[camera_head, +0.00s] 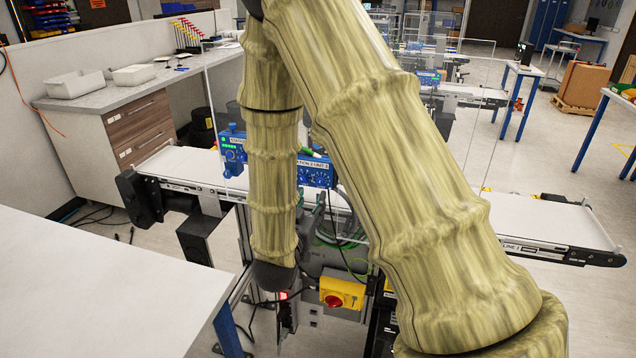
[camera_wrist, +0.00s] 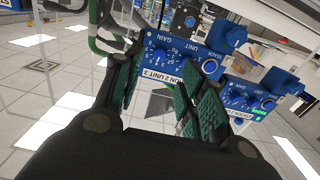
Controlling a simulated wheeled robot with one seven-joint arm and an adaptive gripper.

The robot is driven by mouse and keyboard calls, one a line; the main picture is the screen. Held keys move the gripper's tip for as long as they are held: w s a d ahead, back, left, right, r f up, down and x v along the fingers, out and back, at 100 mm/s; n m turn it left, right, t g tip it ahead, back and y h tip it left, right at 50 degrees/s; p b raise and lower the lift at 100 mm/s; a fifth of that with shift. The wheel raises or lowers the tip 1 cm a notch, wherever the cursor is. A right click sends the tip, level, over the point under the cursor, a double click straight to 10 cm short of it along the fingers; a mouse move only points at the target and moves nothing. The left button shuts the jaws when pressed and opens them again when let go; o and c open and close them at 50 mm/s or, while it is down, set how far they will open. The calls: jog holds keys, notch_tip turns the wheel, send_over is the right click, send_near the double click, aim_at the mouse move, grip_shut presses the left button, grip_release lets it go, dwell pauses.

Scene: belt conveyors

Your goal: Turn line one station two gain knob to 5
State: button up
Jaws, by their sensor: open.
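A blue station 2 panel (camera_wrist: 176,62) faces me in the wrist view. Its gain knob (camera_wrist: 158,57) is a small blue dial with white numbers around it. Its exact setting is too small to read. My gripper (camera_wrist: 172,70) is open and empty, its green-padded fingers spread in front of this panel, with no visible touch on the knob. In the head view a station 2 panel (camera_head: 316,174) shows behind my arm, partly hidden.
Another blue panel (camera_wrist: 245,98) stands to the right in the wrist view, with blue knobs sticking out. In the head view, a white conveyor belt (camera_head: 195,166) runs behind my arm, and a white table (camera_head: 100,290) fills the lower left.

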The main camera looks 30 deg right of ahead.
aim_at(320, 184)
jog(key=p+x, duration=0.2)
jog(key=x, duration=0.5)
jog(key=shift+w+d+p, duration=0.2)
jog(key=shift+p, duration=0.1)
grip_shut()
